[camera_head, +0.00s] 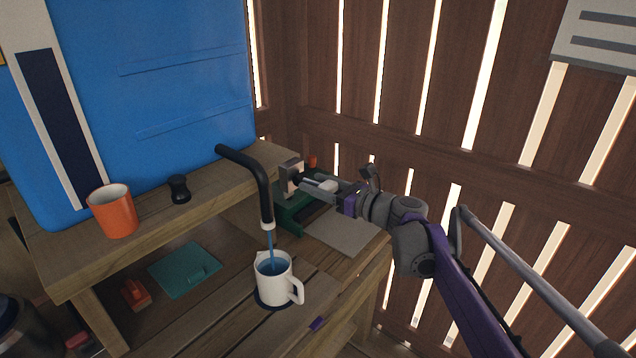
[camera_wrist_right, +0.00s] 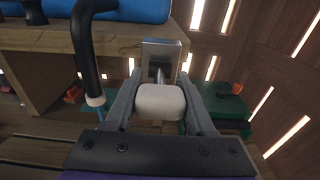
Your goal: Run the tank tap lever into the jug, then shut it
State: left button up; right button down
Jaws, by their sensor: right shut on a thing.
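The blue tank (camera_head: 140,85) stands on the wooden shelf at the left. A black spout with a white tip (camera_head: 262,185) bends down from it, and a thin blue stream runs from the tip into the white jug (camera_head: 275,283). The jug stands upright on a dark round mat, with blue liquid inside. My right gripper (camera_head: 312,184) is shut on the white-ended tap lever (camera_wrist_right: 160,101), which sticks out from a grey metal plate (camera_wrist_right: 160,55). In the right wrist view both fingers flank the lever's end. The left gripper is not in view.
An orange mug (camera_head: 113,212) and a small black knob-like object (camera_head: 179,189) stand on the shelf. A teal flat piece (camera_head: 185,269) and a red block (camera_head: 135,293) lie below. Slatted wooden walls close in the back and right.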

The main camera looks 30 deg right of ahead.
jog(key=r+g+p, duration=0.1)
jog(key=g+h+p, duration=0.1)
jog(key=p, duration=0.1)
jog(key=shift+w+r, duration=0.2)
jog(key=shift+r, duration=0.2)
jog(key=shift+w+a+r+g+h+p, duration=0.2)
jog(key=shift+r+g+h+p, duration=0.1)
jog(key=shift+g+p, duration=0.75)
jog(key=shift+w+r+g+h+p, duration=0.1)
jog(key=shift+g+h+p, duration=0.2)
jog(key=shift+g+p, duration=0.15)
jog(key=shift+c, duration=1.2)
grip_release()
